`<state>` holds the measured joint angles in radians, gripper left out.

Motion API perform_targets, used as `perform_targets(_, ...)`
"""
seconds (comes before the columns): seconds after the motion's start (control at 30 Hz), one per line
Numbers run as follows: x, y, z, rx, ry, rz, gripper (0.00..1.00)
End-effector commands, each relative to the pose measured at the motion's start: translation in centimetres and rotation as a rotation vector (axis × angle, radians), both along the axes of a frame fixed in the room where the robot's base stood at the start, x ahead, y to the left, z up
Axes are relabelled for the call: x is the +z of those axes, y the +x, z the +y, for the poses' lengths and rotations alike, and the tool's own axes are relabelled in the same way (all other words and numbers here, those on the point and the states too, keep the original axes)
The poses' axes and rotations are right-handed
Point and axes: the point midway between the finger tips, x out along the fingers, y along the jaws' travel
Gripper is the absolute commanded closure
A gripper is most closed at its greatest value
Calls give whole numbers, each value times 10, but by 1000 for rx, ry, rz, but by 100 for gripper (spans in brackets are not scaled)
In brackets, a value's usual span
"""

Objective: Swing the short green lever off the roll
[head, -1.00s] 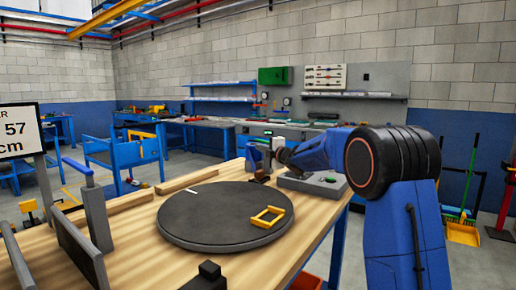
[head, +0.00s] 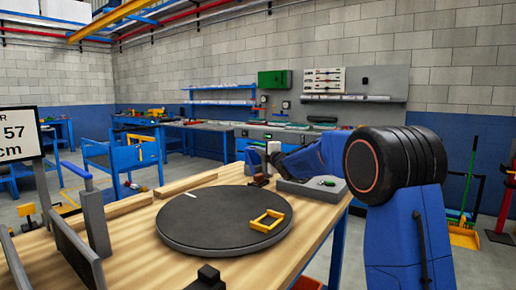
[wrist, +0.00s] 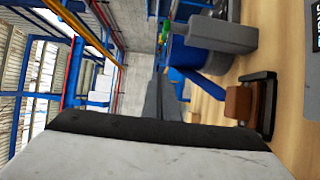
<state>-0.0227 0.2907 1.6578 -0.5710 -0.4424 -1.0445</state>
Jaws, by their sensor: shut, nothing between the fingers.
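My gripper (head: 273,150) is shut and empty, small and partly hidden by my wrist at the far edge of the wooden table (head: 130,235). A blue part (head: 254,157) stands close beside it; I cannot tell whether they touch. The blue part also shows in the wrist view (wrist: 190,52), with a grey block. A small green piece (head: 328,183) lies on a grey plate (head: 305,189), to the right of my gripper. I cannot tell whether it is the short lever. No roll can be made out clearly. A pale block with a dark edge (wrist: 150,155) fills the lower wrist view.
A dark round turntable (head: 200,225) with a yellow handle (head: 267,220) takes up the table's middle. A brown block (wrist: 240,103) on a dark base is near my gripper.

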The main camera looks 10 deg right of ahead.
Motion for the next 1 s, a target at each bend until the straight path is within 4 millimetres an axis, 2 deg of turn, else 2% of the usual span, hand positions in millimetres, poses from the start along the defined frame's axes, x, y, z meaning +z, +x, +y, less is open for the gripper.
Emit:
perform_targets(0.47, 0, 4, 1, -4, -1, 2, 100)
perform_targets(0.67, -1, 26, 7, -4, -1, 1, 100)
perform_targets(1.0, -1, 78, 21, -4, -1, 2, 100)
